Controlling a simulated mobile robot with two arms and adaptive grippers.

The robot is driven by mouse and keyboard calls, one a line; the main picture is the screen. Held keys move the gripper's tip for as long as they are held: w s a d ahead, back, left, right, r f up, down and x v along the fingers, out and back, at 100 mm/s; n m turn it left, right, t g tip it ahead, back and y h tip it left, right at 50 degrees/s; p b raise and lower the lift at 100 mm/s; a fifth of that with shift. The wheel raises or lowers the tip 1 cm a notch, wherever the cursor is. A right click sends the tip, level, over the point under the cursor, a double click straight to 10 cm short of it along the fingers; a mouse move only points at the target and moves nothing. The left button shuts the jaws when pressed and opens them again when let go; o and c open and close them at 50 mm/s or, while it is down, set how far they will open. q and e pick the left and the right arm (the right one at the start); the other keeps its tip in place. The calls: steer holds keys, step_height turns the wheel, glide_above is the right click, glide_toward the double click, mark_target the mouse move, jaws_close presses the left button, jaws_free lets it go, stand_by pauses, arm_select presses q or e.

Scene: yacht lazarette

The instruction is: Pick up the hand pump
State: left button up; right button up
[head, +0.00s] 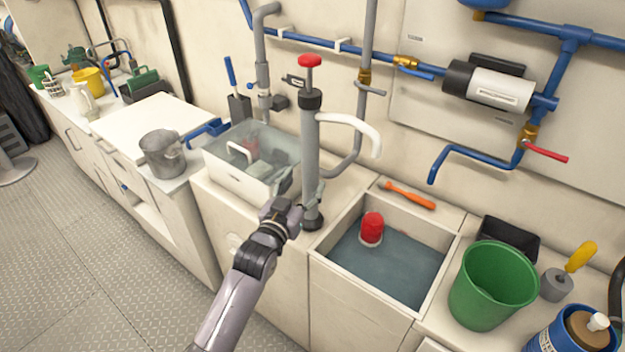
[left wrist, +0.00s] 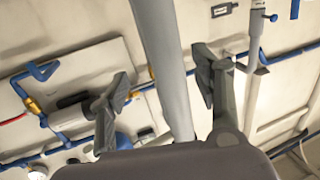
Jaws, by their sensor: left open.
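The hand pump (head: 310,150) stands upright on the counter between the clear bin and the sink well. It has a grey tube, a red knob on top, a black collar, a white curved spout and a dark foot. My left gripper (head: 309,196) is at the lower part of the tube, just above the foot. In the left wrist view the grey tube (left wrist: 165,65) runs between the two spread fingers of the left gripper (left wrist: 162,98), with gaps showing on both sides. My right gripper is not in view.
A clear bin (head: 215,160) stands left of the pump. Right of it, a water-filled well (head: 330,262) holds a red-topped object (head: 372,228). An orange-handled tool (head: 408,195) lies behind the well. A green bucket (head: 490,290) stands at right. Pipes (head: 364,50) run along the wall behind.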

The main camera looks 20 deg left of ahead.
mark_target(307, 172)
arm_select(q)
steer(key=w, duration=0.2)
steer(key=w+p, duration=0.1)
steer(key=w, duration=0.2)
steer(key=shift+w+a+r, duration=0.15)
steer(key=shift+w+r, duration=0.05)
steer(key=shift+w, duration=0.05)
steer(key=shift+w+f, duration=0.1)
steer(key=shift+w, duration=0.45)
steer(key=shift+s, duration=0.1)
steer(key=shift+c, duration=0.4)
jaws_close()
